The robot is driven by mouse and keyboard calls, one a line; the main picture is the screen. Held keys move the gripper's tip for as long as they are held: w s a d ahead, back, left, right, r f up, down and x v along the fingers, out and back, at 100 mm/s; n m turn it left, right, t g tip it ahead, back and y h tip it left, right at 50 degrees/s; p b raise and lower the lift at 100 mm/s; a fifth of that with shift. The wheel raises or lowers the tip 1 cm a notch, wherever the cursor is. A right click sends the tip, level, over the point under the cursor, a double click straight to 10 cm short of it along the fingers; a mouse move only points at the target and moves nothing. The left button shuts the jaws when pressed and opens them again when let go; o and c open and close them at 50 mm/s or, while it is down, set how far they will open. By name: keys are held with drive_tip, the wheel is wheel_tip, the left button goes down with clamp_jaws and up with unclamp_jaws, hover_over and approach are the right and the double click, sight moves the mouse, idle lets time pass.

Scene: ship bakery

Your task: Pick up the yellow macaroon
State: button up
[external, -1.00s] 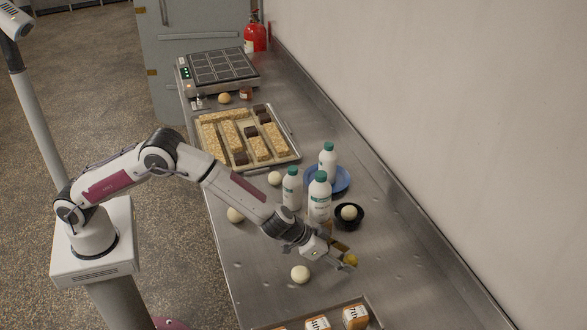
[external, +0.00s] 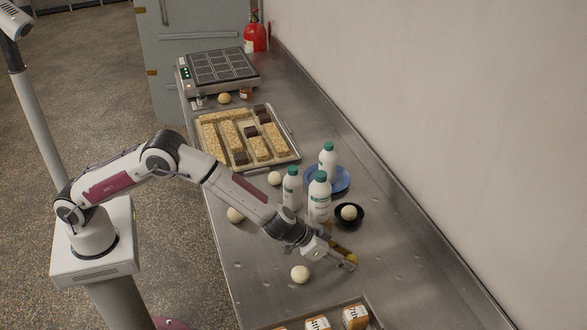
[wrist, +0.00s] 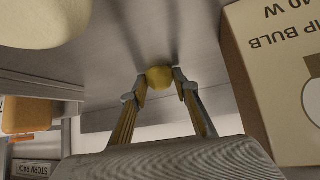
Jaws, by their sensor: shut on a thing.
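The yellow macaroon (wrist: 159,77) is small and round and sits between my gripper's two fingertips in the wrist view. My gripper (wrist: 160,88) is shut on it, one finger on each side. In the external view my gripper (external: 349,262) is low over the steel counter, and the macaroon (external: 352,258) shows only as a bit of yellow, mostly hidden by the fingers. I cannot tell whether it still touches the counter.
A cream ball (external: 300,274) lies left of my gripper. White bottles (external: 319,200), a black bowl (external: 361,219) and a blue plate (external: 341,180) stand behind it. Boxes (external: 355,316) sit in a tray at the front. The counter right of my gripper is clear.

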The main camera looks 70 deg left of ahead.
drive_tip(key=shift+r, duration=0.25)
drive_tip(key=shift+r, duration=3.3)
drive_tip(key=shift+s+a, duration=0.6)
drive_tip(key=shift+s, duration=2.35)
drive_tip(key=shift+s+a, duration=0.55)
drive_tip(key=shift+s, duration=2.35)
drive_tip(key=shift+s+a, duration=0.6)
drive_tip(key=shift+s, duration=2.35)
drive_tip(key=shift+a, duration=0.1)
